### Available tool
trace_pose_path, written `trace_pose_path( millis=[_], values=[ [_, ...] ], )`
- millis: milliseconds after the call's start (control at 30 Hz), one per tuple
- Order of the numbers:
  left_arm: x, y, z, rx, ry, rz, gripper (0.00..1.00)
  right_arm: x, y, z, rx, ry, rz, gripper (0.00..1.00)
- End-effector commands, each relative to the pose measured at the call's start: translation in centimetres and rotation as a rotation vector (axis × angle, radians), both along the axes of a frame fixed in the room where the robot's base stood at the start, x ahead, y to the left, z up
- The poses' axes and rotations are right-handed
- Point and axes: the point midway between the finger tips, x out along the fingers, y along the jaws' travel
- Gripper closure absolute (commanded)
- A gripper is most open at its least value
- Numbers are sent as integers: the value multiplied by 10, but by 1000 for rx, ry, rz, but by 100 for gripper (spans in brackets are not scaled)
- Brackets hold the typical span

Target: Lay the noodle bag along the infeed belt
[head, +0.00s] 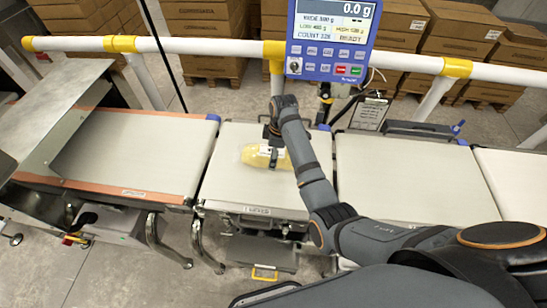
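The noodle bag (254,155) is pale yellow and lies left to right on the white middle belt section (231,189), towards its far half. My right gripper (273,156) points down at the right part of the bag, and its dark fingers overlap the bag in the picture. Whether the fingers are closed on it is too small to tell. A wide white belt with orange edges (133,150) lies to the left, and another white belt (405,180) lies to the right. No label readable here shows which is the infeed belt. My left gripper is not in view.
A blue weighing display (331,38) reading 0.0 g stands behind the middle section. A white and yellow rail (200,46) runs along the back. Cartons (208,32) are stacked beyond it. A metal guard (62,125) covers the far left. The left belt is clear.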

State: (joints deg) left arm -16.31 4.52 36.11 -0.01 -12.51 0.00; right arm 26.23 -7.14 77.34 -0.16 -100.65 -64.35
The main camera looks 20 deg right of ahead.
Motion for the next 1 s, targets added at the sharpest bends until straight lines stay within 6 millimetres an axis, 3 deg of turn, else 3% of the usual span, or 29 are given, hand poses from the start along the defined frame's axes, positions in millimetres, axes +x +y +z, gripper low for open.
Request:
trace_pose_path(
  millis=[300, 333, 433, 833, 1000],
  values=[
    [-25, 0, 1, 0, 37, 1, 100, 0, 0, -2, 0, 1, 0, 79],
    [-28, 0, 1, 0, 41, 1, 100, -1, 0, -3, 0, 2, 0, 14],
    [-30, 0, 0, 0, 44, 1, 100, -1, 0, -2, 0, 2, 0, 1],
    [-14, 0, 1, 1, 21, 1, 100, 0, 0, 0, 0, 1, 0, 0],
    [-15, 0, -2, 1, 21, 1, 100, 0, -3, 28, 1, -4, 0, 0]
  ],
)
